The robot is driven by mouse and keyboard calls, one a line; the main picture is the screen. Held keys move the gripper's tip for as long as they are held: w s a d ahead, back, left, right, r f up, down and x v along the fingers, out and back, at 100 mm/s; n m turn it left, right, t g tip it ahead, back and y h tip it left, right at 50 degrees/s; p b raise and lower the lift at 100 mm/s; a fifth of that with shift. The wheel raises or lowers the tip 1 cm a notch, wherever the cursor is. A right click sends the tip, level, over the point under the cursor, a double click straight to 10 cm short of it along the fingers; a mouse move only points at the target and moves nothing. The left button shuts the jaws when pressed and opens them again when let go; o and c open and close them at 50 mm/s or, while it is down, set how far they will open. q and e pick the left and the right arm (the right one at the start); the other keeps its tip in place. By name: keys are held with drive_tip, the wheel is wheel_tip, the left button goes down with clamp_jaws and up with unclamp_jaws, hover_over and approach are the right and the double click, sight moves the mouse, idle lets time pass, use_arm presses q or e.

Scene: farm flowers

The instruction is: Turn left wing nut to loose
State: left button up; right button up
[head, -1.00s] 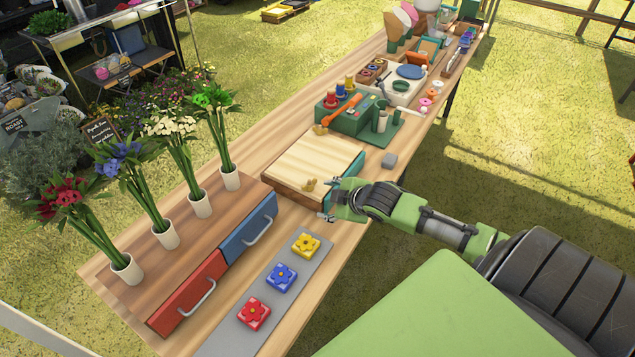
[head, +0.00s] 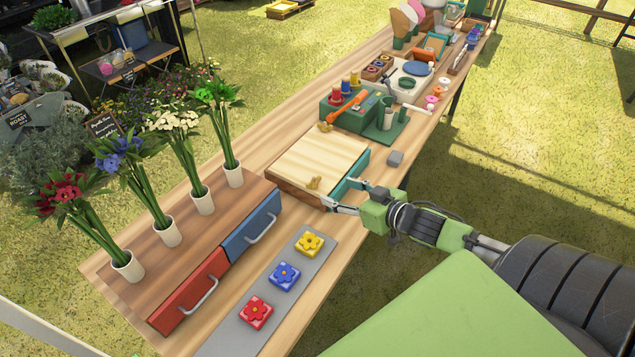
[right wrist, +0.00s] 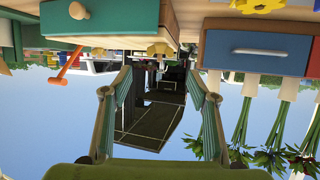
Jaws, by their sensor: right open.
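A wooden press block (head: 318,158) with a teal front lies on the long table. A brass-coloured wing nut (head: 313,183) sits at its near corner, and a second wing nut (head: 325,127) at its far left corner. My right gripper (head: 341,195) is open and empty, just right of the near wing nut and apart from it. In the right wrist view, which is upside down, a wing nut (right wrist: 160,49) lies ahead between the open fingers (right wrist: 160,78). My left gripper is not in view.
Red (head: 188,291) and blue drawers (head: 250,228) stand nearer, with vases of flowers on top. A grey strip (head: 240,332) holds flower tiles. A green box (head: 350,112) with an orange lever stands beyond the block.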

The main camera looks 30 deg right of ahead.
sight(315, 182)
drive_tip(key=x, duration=1)
drive_tip(key=shift+w+a+f+p, duration=0.1)
drive_tip(key=shift+w+p, duration=0.1)
drive_tip(key=shift+p, duration=0.15)
drive_tip(key=c, duration=1.1)
